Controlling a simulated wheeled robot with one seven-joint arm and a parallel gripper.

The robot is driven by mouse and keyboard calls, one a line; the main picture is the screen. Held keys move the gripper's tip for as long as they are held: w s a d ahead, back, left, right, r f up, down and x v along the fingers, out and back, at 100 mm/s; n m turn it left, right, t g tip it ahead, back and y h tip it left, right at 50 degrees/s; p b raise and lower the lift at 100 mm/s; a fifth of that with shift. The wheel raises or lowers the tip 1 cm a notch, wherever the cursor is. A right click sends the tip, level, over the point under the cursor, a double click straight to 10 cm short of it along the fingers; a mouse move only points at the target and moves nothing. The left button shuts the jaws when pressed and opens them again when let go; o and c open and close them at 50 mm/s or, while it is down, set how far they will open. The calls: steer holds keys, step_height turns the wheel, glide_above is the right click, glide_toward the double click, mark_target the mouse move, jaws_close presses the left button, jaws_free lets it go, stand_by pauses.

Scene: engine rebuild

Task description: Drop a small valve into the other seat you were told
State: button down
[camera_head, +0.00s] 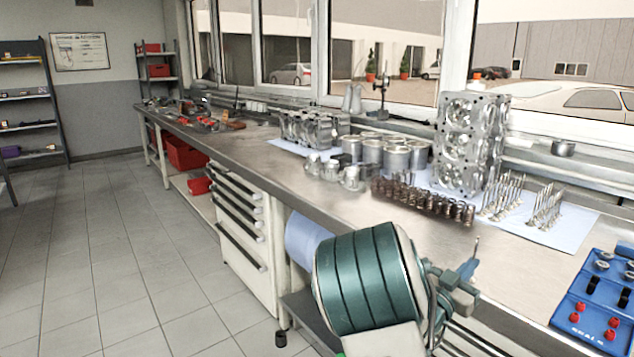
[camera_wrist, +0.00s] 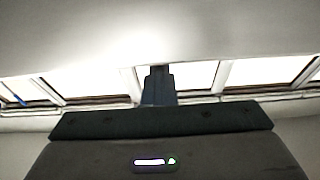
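Several valves stand stem-up in two groups, a left group (camera_head: 501,197) and a right group (camera_head: 546,208), on a light blue sheet (camera_head: 572,236) at the bench's right. A silver cylinder head (camera_head: 470,143) stands on end behind them, its chamber face with round openings showing. Individual seats are too small to tell apart. My gripper (camera_head: 466,270) is in front of the bench, apart from valves and head. In the wrist view my gripper (camera_wrist: 157,86) shows as one narrow block with no visible gap, against ceiling and windows. A thin tip rises by it in the head view; I see no clear valve in it.
A row of springs (camera_head: 424,200), several pistons (camera_head: 395,157) and an engine block (camera_head: 312,128) crowd the bench middle. A blue tray with red knobs (camera_head: 597,312) is at the right front. Bare benchtop (camera_head: 500,252) lies before the valves. Drawers (camera_head: 240,232) stand under the bench; open floor lies left.

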step_height(320, 180, up, 9)
steer(key=p, duration=0.6)
steer(key=shift+p, duration=0.35)
stand_by(0.3)
steer(key=s+a+r+p, duration=0.6)
steer(key=a+r+p, duration=0.2)
steer(key=r+p, duration=0.1)
stand_by(0.6)
steer(key=shift+s, duration=0.1)
